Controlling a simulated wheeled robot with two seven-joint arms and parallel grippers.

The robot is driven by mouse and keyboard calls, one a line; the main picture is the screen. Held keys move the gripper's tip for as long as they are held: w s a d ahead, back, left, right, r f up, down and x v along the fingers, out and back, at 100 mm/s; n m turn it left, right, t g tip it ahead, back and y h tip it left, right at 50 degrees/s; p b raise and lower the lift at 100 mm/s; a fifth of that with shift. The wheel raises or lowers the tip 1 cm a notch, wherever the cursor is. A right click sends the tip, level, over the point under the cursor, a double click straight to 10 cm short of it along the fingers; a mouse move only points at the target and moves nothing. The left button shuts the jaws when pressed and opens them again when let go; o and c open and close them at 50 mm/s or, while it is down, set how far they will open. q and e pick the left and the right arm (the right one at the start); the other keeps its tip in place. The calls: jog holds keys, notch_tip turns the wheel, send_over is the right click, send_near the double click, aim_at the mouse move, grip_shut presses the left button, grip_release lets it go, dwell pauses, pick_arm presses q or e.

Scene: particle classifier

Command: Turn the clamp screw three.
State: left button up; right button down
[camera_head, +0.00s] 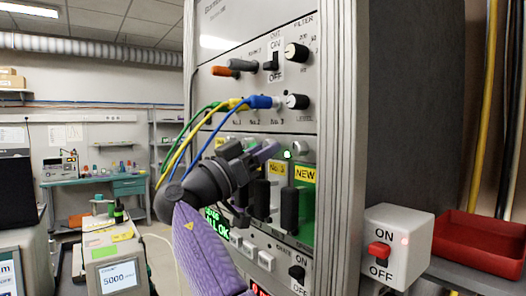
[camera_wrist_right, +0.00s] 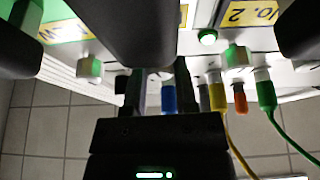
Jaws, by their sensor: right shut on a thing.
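The clamp screws sit in a row above the black module handles on the cabinet front. A pale screw (camera_head: 301,147) shows above the slot labelled NEW; it also shows at the left in the right wrist view (camera_wrist_right: 88,68). Another screw (camera_wrist_right: 236,57) is beside the No. 2 label. My right gripper (camera_head: 260,152) is at the middle module, left of the NEW one. In the wrist view its two dark fingers (camera_wrist_right: 158,85) are shut on that module's clamp screw, which they mostly hide. A large black handle (camera_wrist_right: 155,30) stands just in front. My left gripper is not in view.
Green, yellow and blue cables (camera_head: 205,120) hang from the sockets just above and left of my right gripper. Knobs and switches (camera_head: 272,60) are higher up. A switch box (camera_head: 398,240) and a red tray (camera_head: 480,245) are at the right.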

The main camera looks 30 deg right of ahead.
jog(key=shift+c, duration=2)
grip_release()
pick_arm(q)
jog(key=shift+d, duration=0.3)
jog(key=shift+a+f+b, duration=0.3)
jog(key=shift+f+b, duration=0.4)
pick_arm(e)
jog(key=v, duration=1)
